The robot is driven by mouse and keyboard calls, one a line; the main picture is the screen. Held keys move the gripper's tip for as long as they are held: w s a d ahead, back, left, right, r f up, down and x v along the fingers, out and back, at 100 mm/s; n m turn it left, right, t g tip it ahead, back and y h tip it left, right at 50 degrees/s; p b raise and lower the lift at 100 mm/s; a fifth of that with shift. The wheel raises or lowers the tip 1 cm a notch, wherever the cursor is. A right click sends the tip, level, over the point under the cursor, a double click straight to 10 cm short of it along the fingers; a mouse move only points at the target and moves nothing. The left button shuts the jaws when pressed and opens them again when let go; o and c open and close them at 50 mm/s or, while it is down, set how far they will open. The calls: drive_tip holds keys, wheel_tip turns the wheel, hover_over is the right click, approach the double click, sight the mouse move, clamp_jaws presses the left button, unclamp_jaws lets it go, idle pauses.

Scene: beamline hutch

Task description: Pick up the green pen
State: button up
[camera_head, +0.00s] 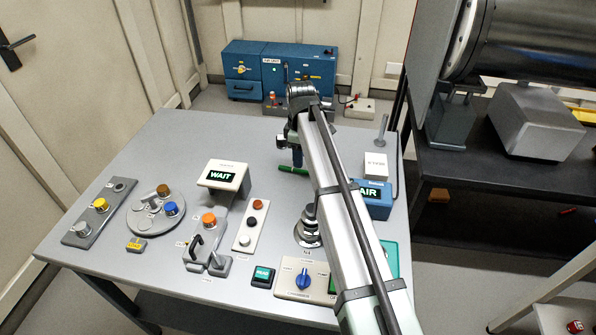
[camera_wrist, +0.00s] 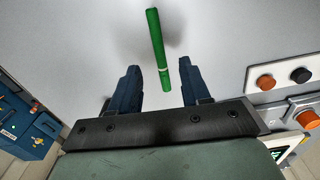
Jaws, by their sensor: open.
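The green pen (camera_head: 293,170) lies on the grey table beneath my gripper in the head view. My gripper (camera_wrist: 157,75) is open, with one blue finger on each side of the pen's lower end. The pen's lower end is closer to the right finger. In the head view my gripper (camera_head: 297,158) is over the table, partly hidden by my arm. I cannot tell its exact height above the pen.
A WAIT display (camera_head: 222,176) stands left of the pen. A white box (camera_head: 376,165) and a blue AIR display (camera_head: 374,199) stand to the right. Button panels (camera_head: 251,226) and a blue knob box (camera_head: 304,279) fill the front. The table's back left is clear.

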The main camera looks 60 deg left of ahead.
sight(298, 171)
wheel_tip(298, 171, down, 5)
drive_tip(key=shift+r, duration=0.1)
idle(0.3)
clamp_jaws()
